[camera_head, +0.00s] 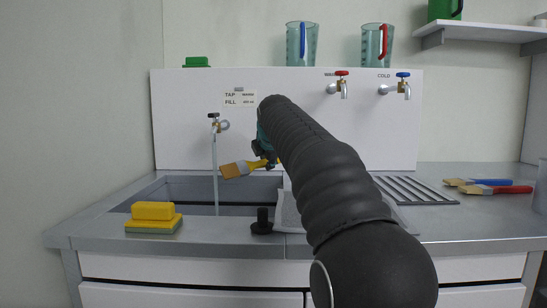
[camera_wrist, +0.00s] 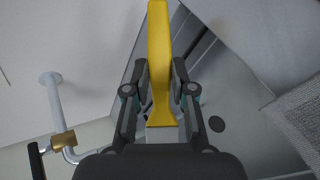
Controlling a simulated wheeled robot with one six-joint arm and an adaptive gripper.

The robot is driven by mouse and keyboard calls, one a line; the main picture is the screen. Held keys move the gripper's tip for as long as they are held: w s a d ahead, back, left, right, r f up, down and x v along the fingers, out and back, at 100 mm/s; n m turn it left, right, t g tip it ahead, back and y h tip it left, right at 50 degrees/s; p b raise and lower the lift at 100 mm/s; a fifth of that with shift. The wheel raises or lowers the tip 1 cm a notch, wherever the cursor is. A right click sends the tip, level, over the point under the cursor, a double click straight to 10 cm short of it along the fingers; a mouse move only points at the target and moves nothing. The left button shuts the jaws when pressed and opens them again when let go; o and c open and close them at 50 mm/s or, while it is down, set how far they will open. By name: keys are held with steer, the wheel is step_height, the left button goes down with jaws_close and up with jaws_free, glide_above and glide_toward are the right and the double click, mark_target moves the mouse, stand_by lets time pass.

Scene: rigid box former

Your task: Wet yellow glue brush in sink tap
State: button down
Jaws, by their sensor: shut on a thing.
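The yellow glue brush (camera_head: 240,169) is in my gripper (camera_head: 269,158), held roughly level above the sink (camera_head: 180,189), bristles to the left. The wrist view shows its yellow handle (camera_wrist: 158,45) between my fingers (camera_wrist: 160,92), with the pale ferrule near the palm. The sink tap (camera_head: 215,119) on the back panel runs a thin stream of water (camera_head: 215,168) into the sink. The bristle end is right at the stream in the head view; I cannot tell whether they touch. The tap also shows in the wrist view (camera_wrist: 66,140). My arm hides part of the counter.
A yellow sponge (camera_head: 153,213) lies at the sink's front left, and a black knob (camera_head: 262,222) stands at its front edge. Warm (camera_head: 341,84) and cold (camera_head: 401,86) taps are on the panel. Blue and red brushes (camera_head: 497,188) lie right of the drain grate (camera_head: 414,190).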

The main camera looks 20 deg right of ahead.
steer(key=shift+w+a+f+p, duration=0.1)
steer(key=shift+w+a+p, duration=0.1)
steer(key=shift+w, duration=0.35)
steer(key=shift+w+a+f+p, duration=0.1)
steer(key=shift+w+a+p, duration=0.05)
steer(key=shift+w, duration=0.4)
steer(key=shift+w+a+r+p, duration=0.1)
steer(key=shift+w+p, duration=0.2)
steer(key=shift+p, duration=0.05)
steer(key=shift+w+a+f+p, duration=0.15)
steer(key=shift+w+p, duration=0.25)
steer(key=shift+w, duration=0.1)
steer(key=shift+w+a+f+p, duration=0.2)
steer(key=shift+w+p, duration=0.15)
steer(key=shift+w, duration=0.15)
steer(key=shift+w+a+f+p, duration=0.1)
steer(key=shift+w+a+p, duration=0.05)
steer(key=shift+w+p, duration=0.3)
steer(key=shift+w+d, duration=0.1)
steer(key=shift+d, duration=0.05)
steer(key=shift+w+d+p, duration=0.15)
steer(key=shift+d+p, duration=0.25)
steer(key=shift+a, duration=0.2)
steer(key=shift+s+a, duration=0.2)
steer(key=shift+a, duration=0.15)
